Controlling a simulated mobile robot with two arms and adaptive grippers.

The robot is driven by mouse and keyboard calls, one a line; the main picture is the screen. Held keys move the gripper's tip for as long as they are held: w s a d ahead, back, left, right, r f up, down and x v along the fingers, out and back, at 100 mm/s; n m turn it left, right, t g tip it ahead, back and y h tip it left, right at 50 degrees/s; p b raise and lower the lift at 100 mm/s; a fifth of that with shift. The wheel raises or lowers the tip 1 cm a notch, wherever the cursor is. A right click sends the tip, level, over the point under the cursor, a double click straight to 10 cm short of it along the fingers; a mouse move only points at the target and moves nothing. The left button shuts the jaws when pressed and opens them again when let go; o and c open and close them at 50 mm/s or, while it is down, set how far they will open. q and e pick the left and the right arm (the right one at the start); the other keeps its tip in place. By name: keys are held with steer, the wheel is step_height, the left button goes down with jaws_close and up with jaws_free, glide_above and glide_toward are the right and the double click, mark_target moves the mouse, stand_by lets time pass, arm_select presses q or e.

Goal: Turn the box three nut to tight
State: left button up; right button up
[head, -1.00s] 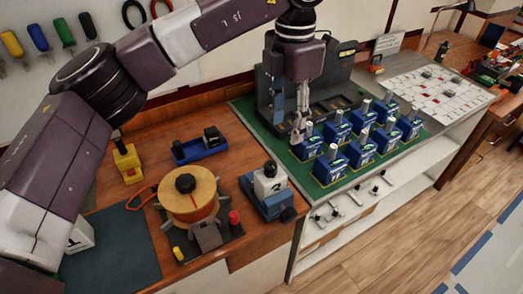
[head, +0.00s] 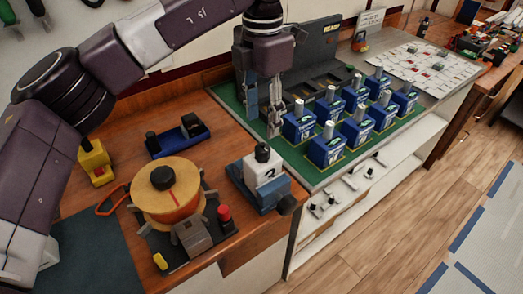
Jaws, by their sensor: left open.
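Several blue boxes stand in rows on a green mat (head: 310,177), each with an upright silver nut or post on top. The near-left box (head: 299,125) has its silver post (head: 299,107) showing. The front box (head: 325,151) stands to its right. The labels are too small for me to tell which is box three. My left gripper (head: 262,122) is open and points down over the mat's left part, just left of the near-left box. Its fingers look empty and apart from that box's post. My right gripper is out of view.
A dark stand (head: 318,60) rises behind the boxes. To the left are a white-and-blue block (head: 262,172), a round wooden spool (head: 166,195), a blue tray (head: 178,138) and a yellow block (head: 95,162). A white grid board (head: 418,62) lies beyond the boxes.

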mark_target(262, 146)
arm_select(q)
steer(key=shift+f, duration=0.7)
step_height(262, 146, down, 6)
steer(key=shift+f+p, duration=0.2)
steer(key=shift+p, duration=0.85)
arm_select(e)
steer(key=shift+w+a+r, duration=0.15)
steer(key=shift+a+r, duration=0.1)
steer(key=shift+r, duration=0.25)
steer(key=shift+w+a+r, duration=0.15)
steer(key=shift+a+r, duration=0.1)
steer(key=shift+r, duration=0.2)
arm_select(q)
steer(key=c, duration=1.2)
steer(key=shift+o, duration=0.2)
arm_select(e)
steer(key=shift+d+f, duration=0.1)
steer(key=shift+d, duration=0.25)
